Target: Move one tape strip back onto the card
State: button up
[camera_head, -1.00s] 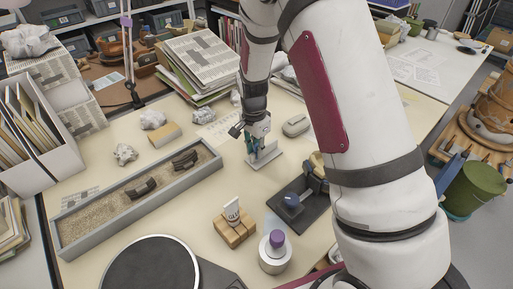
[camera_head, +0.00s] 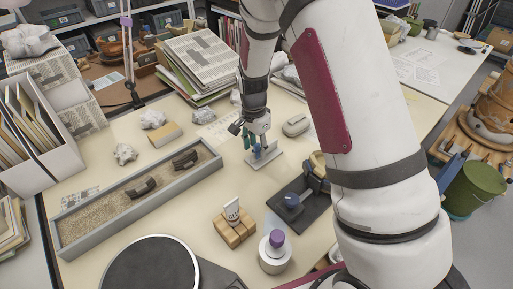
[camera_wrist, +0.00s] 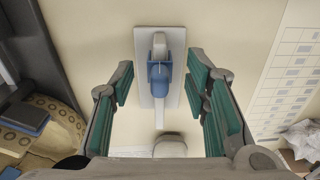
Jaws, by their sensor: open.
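A light grey rectangular plate (camera_head: 267,160) lies on the table below my gripper (camera_head: 255,143). A blue piece (camera_head: 258,152) stands on it. I cannot tell for certain whether this is a tape strip and card. My gripper (camera_wrist: 165,92) is open, its green-padded fingers on either side of the plate, with nothing visible between the pads touching them.
A printed sheet (camera_wrist: 290,85) lies to the right in the wrist view. A sand tray (camera_head: 95,219) with dark sherds is on the left. A dark stand (camera_head: 310,212), glue tube on a block (camera_head: 234,234), white jar (camera_head: 274,258) and grey rounded object (camera_head: 296,125) stand nearby.

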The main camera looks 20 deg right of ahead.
notch_tip(320, 180, up, 11)
jog(key=shift+a, duration=0.3)
jog(key=shift+s, duration=0.1)
jog(key=s+r+n+t+y+p, duration=0.1)
jog(key=s+r+n+t+p, duration=0.15)
jog(key=s+r+n, duration=0.95)
jog(key=s+r+p, duration=0.1)
jog(key=s+r, duration=0.2)
jog(key=s, duration=0.4)
jog(key=s+r+n+t+p, duration=0.1)
jog(key=s+r, duration=0.3)
jog(key=s, duration=0.2)
jog(key=s+d+r+p, duration=0.1)
jog(key=s+r, duration=0.2)
jog(key=s, duration=0.4)
jog(key=shift+s+r, duration=0.3)
jog(key=shift+t, duration=0.25)
